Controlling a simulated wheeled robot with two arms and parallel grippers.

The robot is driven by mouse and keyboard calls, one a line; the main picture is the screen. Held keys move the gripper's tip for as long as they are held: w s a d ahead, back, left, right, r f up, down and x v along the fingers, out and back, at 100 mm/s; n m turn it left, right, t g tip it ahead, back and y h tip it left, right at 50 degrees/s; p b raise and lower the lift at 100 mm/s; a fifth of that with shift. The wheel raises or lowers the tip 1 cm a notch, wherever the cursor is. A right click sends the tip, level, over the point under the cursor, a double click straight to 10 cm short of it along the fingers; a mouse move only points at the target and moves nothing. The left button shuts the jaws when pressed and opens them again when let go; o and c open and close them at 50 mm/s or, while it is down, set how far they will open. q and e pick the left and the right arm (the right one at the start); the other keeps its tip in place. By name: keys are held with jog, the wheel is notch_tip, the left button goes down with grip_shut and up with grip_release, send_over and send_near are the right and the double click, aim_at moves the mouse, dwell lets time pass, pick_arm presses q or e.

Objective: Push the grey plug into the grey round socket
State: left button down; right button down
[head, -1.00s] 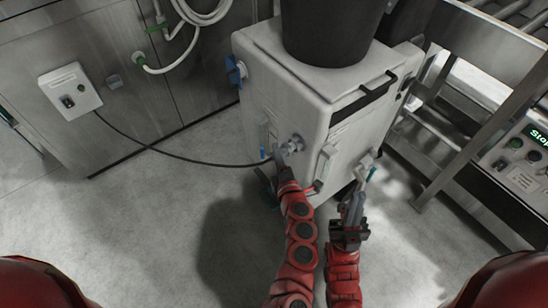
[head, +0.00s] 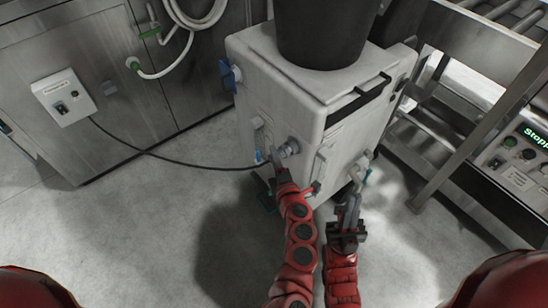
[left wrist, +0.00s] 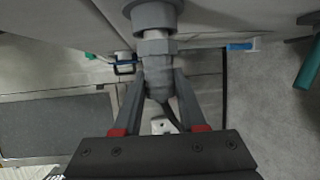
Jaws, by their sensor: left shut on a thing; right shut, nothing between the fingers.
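The grey round socket (head: 293,145) sticks out from the front of the white cabinet. It also shows at the top of the left wrist view (left wrist: 155,14). The grey plug (left wrist: 158,48) is lined up with it, its front end at the socket's mouth; how deep it sits I cannot tell. My left gripper (left wrist: 159,76) is shut on the plug, one finger on each side, and covers much of it in the head view (head: 279,164). My right gripper (head: 355,193) is shut and empty, just below a pipe fitting with a teal handle on the cabinet's right side.
A black cable (head: 170,160) runs from a wall box (head: 63,97) towards the plug. A black bin (head: 322,32) stands on the white cabinet (head: 285,95). A metal frame (head: 455,165) and a control panel (head: 520,160) are at the right. The floor at the left is clear.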

dwell(0.4)
pick_arm(q)
jog(key=shift+c, duration=1.9)
grip_release()
jog(key=shift+s, duration=0.1)
